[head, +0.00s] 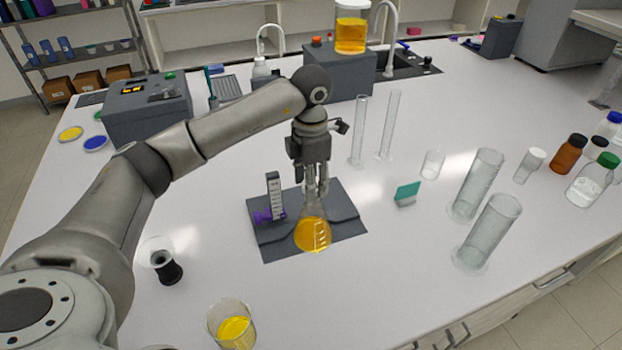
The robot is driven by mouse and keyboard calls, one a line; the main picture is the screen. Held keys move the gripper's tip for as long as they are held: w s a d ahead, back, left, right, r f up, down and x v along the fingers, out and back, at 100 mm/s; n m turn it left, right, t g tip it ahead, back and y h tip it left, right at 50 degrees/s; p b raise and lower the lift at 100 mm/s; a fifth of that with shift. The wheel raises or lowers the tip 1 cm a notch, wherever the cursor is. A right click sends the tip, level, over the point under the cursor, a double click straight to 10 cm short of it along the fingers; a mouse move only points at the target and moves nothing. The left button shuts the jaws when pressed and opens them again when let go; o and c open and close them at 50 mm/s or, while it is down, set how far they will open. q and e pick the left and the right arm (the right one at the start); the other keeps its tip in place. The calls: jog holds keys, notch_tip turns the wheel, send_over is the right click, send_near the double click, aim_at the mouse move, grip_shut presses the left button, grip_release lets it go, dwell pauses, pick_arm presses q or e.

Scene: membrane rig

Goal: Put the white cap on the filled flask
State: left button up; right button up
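The filled flask (313,235) is a clear conical flask with orange-yellow liquid, standing upright on a dark grey mat (345,228). My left gripper (316,192) points straight down over it, with its fingertips at the flask's neck. The fingers are close together and cover the flask's mouth. I cannot tell whether they touch the neck or hold something. I cannot make out the white cap for certain; it may be hidden by the fingers. My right gripper is not in view.
A small rack with a purple base (270,212) stands on the mat left of the flask. A yellow-filled beaker (233,330) is at the front. Tall glass cylinders (487,233) and capped bottles (569,154) stand at right.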

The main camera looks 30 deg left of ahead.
pick_arm(q)
jog(key=shift+f+b, duration=0.35)
jog(key=shift+f, duration=0.2)
jog(key=o, duration=0.8)
jog(key=shift+c, duration=0.2)
notch_tip(320, 180, up, 12)
